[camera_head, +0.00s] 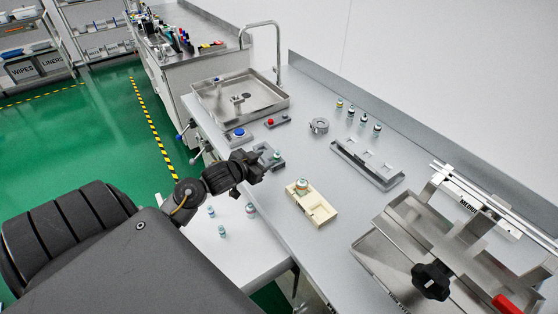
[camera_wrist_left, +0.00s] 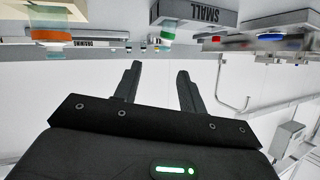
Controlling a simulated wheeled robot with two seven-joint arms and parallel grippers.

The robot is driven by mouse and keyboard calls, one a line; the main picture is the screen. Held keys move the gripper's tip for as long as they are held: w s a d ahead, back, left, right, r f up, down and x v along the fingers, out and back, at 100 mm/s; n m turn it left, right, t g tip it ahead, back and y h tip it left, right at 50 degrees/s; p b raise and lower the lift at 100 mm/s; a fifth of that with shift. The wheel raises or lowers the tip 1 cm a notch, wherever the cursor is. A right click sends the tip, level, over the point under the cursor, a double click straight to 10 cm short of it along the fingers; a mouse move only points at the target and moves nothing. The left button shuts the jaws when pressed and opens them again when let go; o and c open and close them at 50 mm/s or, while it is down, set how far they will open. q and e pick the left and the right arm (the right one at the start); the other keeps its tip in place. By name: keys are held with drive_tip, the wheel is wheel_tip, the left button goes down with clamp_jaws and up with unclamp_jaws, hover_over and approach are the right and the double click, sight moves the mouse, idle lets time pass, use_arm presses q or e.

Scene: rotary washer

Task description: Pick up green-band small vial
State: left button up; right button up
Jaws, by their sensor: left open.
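A small vial with a green band (camera_head: 276,155) stands in a dark grey holder (camera_head: 264,148) on the bench. In the left wrist view, which looks upside down, the green-band vial (camera_wrist_left: 168,30) shows at the top against the holder marked SMALL (camera_wrist_left: 200,17). My left gripper (camera_head: 256,168) is just in front of the holder in the head view. In the wrist view its two fingers (camera_wrist_left: 159,68) are apart with nothing between them, and the vial is beyond the tips. My right gripper is not in view.
A cream block (camera_head: 322,214) holding a vial (camera_head: 302,185) stands right of my gripper. Several vials (camera_head: 222,231) stand on the lower white surface. A grey tray (camera_head: 368,165), a row of small vials (camera_head: 363,119), a blue-button box (camera_head: 238,135) and a sink (camera_head: 205,92) stand further back.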

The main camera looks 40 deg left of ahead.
sight(278, 152)
use_arm(q)
drive_tip(key=x, duration=0.2)
drive_tip(key=a+x, duration=0.1)
drive_tip(key=x, duration=0.1)
drive_tip(key=shift+w+f, duration=0.2)
drive_tip(key=shift+f, duration=0.05)
drive_tip(key=shift+w+d+p, duration=0.1)
drive_tip(key=shift+w+p, duration=0.25)
drive_tip(key=shift+p, duration=0.15)
drive_tip(key=p+x, duration=0.1)
drive_tip(key=x, duration=0.2)
drive_tip(key=shift+w+f, duration=0.25)
drive_tip(key=shift+w, duration=0.05)
drive_tip(key=shift+w+f, duration=0.3)
drive_tip(key=shift+w, duration=0.15)
drive_tip(key=shift+s, duration=0.1)
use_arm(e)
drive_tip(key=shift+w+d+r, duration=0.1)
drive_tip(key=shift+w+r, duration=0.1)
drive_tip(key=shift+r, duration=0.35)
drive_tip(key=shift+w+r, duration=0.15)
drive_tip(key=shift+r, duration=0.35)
use_arm(q)
drive_tip(key=shift+c, duration=0.7)
clamp_jaws()
